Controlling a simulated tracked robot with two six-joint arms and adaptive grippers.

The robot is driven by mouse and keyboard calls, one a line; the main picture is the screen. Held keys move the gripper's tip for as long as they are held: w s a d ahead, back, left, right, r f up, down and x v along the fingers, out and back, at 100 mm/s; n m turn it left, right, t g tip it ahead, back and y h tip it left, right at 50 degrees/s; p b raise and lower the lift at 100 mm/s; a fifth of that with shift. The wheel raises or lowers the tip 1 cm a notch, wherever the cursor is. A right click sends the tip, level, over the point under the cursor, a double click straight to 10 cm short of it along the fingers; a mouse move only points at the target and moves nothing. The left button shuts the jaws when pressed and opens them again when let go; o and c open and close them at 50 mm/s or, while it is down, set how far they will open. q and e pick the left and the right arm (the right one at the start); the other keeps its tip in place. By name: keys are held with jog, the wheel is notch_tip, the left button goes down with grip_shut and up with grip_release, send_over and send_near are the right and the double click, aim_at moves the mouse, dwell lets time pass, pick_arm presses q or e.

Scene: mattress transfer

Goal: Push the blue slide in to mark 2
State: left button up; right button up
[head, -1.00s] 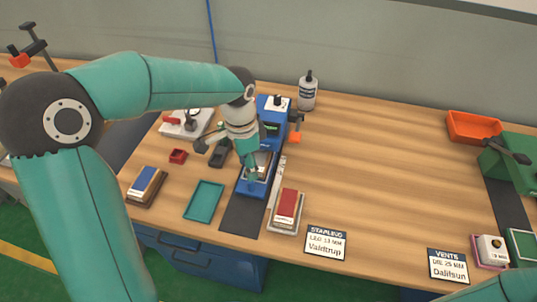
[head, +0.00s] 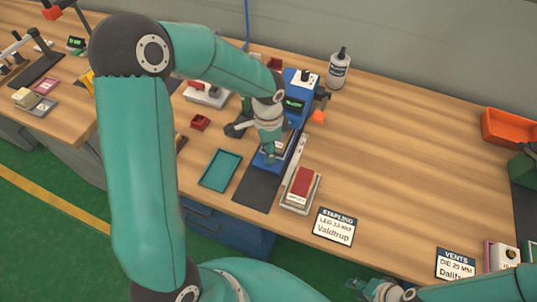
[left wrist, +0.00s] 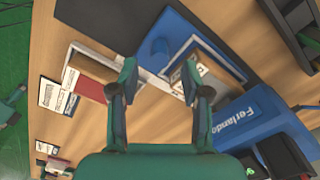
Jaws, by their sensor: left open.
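The blue stapling machine (head: 299,85) stands on the bench, with its blue slide (head: 262,161) at the near end, partly hidden under my left gripper (head: 269,152). In the left wrist view, the slide (left wrist: 165,38) lies just beyond my left gripper (left wrist: 160,76). Its two fingers are apart with nothing held between them. I cannot tell whether they touch the slide. A pale strip (head: 295,160) runs along the slide's right side; mark 2 cannot be read. My right gripper (head: 378,290) is at the bottom edge, partly cut off.
A teal tray (head: 220,171) lies left of the slide. A stack with a red block (head: 302,182) lies to its right, near the Valdtrup sign (head: 335,227). A bottle (head: 339,70) stands behind. The bench's right middle is clear.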

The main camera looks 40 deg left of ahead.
pick_arm(q)
jog(key=shift+f, duration=2.1)
grip_shut()
